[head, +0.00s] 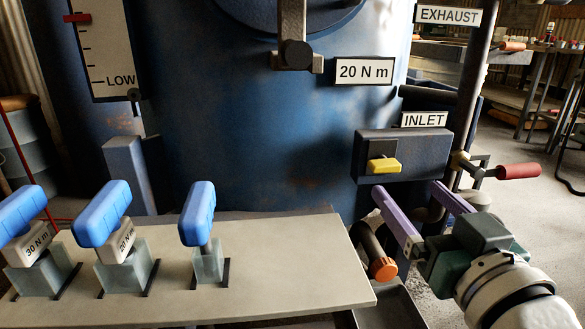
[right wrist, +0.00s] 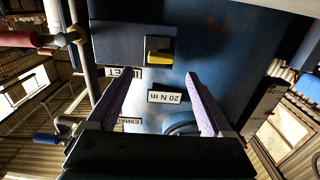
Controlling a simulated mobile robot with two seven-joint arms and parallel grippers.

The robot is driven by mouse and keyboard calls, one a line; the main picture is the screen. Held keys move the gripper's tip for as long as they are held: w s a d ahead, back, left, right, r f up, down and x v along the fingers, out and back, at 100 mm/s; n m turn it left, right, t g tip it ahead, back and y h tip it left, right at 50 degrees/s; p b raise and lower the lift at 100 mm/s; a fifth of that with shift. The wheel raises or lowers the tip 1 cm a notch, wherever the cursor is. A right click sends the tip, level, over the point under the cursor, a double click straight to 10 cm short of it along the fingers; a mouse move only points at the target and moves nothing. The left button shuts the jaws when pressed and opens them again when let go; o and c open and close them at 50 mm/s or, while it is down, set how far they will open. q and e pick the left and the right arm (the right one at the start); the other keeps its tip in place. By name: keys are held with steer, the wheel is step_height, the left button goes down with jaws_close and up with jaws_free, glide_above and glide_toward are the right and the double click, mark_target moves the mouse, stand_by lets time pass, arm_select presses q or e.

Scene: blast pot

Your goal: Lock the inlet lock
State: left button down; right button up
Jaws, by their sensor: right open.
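The inlet lock is a dark box (head: 404,155) on the blue pot with a yellow tab (head: 384,166) at its front, just below the INLET sign (head: 424,119). My right gripper (head: 408,188) is open and empty, its two purple fingers reaching toward the box from below and in front. In the right wrist view the yellow tab (right wrist: 158,57) lies ahead of the gap between the fingertips (right wrist: 157,78), apart from them. The inlet valve's red handle (head: 518,170) sticks out to the right of the box. My left gripper is not in view.
A pale board (head: 290,265) at front left holds several blue-handled torque tools (head: 198,212). An orange-ended cylinder (head: 382,268) sits beside the board, near my right gripper. A vertical pipe (head: 470,90) stands right of the pot. Open floor lies at far right.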

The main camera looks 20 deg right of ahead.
mark_target(388, 170)
steer(key=b+x, duration=0.2)
steer(key=x, duration=0.4)
steer(key=shift+w+f, duration=0.1)
steer(key=shift+w+d, duration=0.1)
steer(key=shift+w, duration=0.45)
steer(key=shift+c, duration=1.4)
jaws_close()
